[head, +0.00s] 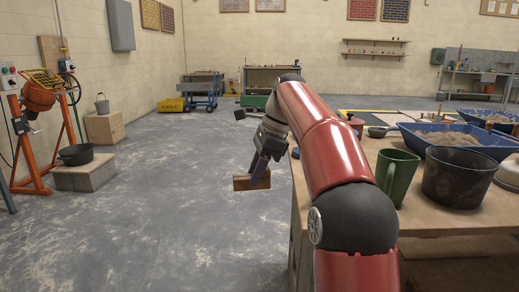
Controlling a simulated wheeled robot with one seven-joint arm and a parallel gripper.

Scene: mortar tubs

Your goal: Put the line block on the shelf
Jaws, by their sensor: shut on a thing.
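My gripper (260,168) is shut on a small brown wooden block, the line block (244,183). It holds the block in the air over the open floor, left of the near workbench. The gripper fingers hide part of the block. Two narrow wooden wall shelves, an upper one (376,41) and a lower one (372,54), are on the far wall, well beyond my gripper. Small items stand on them, too small to make out.
The near workbench (440,221) on the right carries a green jug (397,176), a black tub (457,176) and blue mortar trays (455,139). The grey floor (170,215) between is clear.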

